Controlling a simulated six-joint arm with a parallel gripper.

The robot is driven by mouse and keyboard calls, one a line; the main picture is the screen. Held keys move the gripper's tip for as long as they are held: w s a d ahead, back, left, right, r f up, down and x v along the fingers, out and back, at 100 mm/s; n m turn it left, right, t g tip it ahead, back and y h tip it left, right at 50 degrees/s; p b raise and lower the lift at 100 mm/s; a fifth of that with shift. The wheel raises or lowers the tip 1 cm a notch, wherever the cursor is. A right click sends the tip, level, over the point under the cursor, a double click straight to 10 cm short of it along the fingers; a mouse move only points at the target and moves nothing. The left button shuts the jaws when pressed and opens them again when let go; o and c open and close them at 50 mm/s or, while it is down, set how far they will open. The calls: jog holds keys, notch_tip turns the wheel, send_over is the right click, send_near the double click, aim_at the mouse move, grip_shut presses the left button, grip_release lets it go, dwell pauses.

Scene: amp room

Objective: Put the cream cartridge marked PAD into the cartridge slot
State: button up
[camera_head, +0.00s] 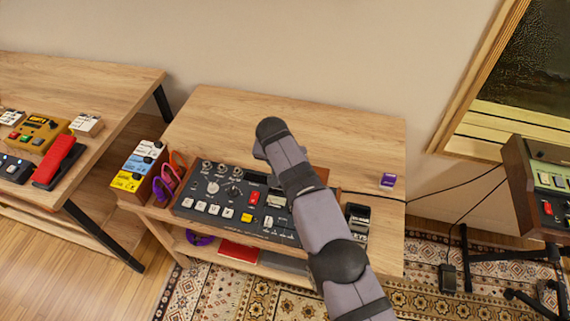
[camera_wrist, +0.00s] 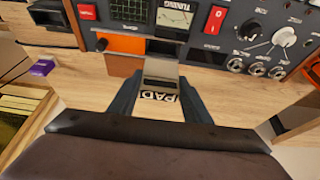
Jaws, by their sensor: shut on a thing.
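The cream cartridge marked PAD (camera_wrist: 160,100) is between the two fingers of my gripper (camera_wrist: 160,92) in the wrist view. My gripper is shut on it, and the PAD lettering appears upside down. The far end of the cartridge points at the front of the dark control panel (camera_wrist: 215,50), near a dark opening (camera_wrist: 163,47) that I take for the cartridge slot. I cannot tell whether the cartridge touches the opening. In the head view my arm hides the gripper, the cartridge and part of the panel (camera_head: 228,192).
A purple cartridge (camera_head: 388,181) lies on the right of the wooden table (camera_head: 300,120). A black block (camera_head: 358,215) stands right of the panel. The table's back is clear.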

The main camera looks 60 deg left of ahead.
jog(key=shift+f+b, duration=0.85)
jog(key=shift+f, duration=0.95)
jog(key=shift+d+f+b, duration=0.1)
jog(key=shift+f+b, duration=1.85)
jog(key=shift+b, duration=0.25)
dwell(2.3)
